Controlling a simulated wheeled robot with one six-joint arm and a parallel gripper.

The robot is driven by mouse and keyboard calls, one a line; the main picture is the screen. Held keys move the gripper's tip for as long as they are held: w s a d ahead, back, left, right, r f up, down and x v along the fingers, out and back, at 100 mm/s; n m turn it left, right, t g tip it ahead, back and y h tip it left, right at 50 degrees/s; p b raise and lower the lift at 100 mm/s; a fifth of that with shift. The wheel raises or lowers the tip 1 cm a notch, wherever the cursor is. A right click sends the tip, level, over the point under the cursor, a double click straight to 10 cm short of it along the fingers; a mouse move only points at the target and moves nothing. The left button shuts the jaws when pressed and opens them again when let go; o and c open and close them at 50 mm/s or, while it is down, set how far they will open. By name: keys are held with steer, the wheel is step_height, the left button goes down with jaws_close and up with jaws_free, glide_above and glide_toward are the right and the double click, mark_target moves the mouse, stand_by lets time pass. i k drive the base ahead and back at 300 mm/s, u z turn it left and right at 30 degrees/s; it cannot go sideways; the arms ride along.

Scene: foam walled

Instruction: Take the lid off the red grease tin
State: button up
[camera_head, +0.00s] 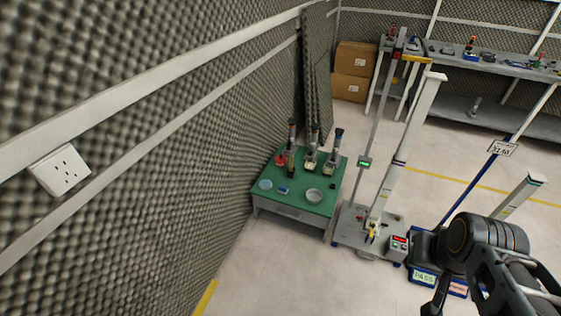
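A small red object (280,160), which may be the red grease tin, stands at the left back of the green-topped table (318,181). It is too small and partly crowded by the tools beside it for me to make out a lid. My dark arm fills the lower right corner. A dark, finger-like end of what looks like my gripper (437,299) shows at the bottom edge, well apart from the table. Its opening is not clear, and no held object shows.
Upright tools (312,147) stand along the table's back, with a round grey dish (314,196) and a blue dish (265,184) in front. A grey stand (371,229) with a tall post is right of the table. A foam wall (150,130) runs along the left. Floor in front is clear.

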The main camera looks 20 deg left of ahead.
mark_target(280, 159)
steer(key=z, duration=0.2)
steer(key=k, duration=0.35)
steer(key=u, duration=1.25)
steer(key=i, duration=0.9)
steer(key=u, duration=0.4)
steer(key=i, duration=1.1)
steer(key=z, duration=0.6)
steer(key=i, duration=0.5)
steer(key=z, duration=0.25)
